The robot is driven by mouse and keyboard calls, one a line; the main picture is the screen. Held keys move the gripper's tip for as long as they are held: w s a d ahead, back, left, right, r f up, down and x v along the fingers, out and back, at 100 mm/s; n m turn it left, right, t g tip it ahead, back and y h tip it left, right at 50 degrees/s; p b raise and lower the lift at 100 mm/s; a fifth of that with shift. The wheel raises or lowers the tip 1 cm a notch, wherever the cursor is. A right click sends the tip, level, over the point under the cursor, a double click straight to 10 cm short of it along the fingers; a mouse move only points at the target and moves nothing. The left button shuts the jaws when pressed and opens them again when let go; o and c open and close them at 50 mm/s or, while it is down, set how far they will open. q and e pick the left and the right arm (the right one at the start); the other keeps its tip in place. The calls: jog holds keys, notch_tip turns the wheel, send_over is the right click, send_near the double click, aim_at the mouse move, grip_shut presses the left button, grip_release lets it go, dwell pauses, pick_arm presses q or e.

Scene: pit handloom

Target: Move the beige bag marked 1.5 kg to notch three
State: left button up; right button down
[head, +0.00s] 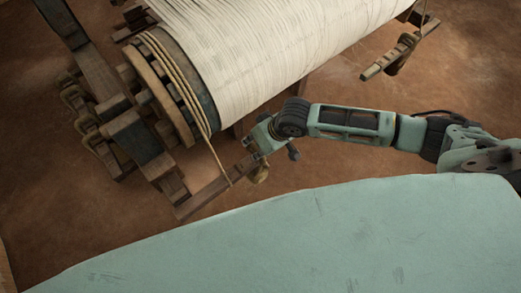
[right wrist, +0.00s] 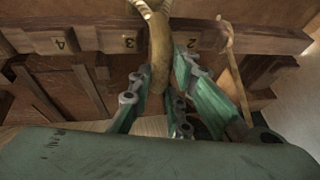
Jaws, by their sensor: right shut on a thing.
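The notched wooden lever (head: 212,190) sticks out from the loom's beam. In the right wrist view the lever (right wrist: 90,40) crosses the top, with numbers 4, 3 and 2 from left to right. A tan bag (head: 259,174) shows small beneath my right gripper (head: 254,155), close to the lever. In the right wrist view a curved tan piece, seemingly part of the bag (right wrist: 160,50), stands between the fingers of my right gripper (right wrist: 165,95), just right of the 3. The gripper is shut on it. No 1.5 kg mark is readable. My left gripper is out of view.
A large roller of white warp (head: 270,40) fills the top. Ropes (head: 190,95) run from its wooden end disc down to the lever. Dark timber frame parts (head: 130,130) stand at left. A wooden bar (head: 390,62) lies at upper right. Brown floor is open at right.

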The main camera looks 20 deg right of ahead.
jog(key=shift+b+x, duration=0.45)
jog(key=shift+x, duration=0.55)
jog(key=shift+d+f, duration=0.1)
jog(key=shift+f, duration=0.25)
dwell(0.3)
jog(key=c, duration=1.6)
grip_release()
jog(key=shift+s+d+f, duration=0.1)
jog(key=shift+s, duration=0.05)
jog(key=shift+o, duration=0.2)
jog(key=shift+s+d+f, duration=0.1)
jog(key=shift+s+f, duration=0.1)
jog(key=v, duration=1.2)
jog(key=shift+r, duration=0.15)
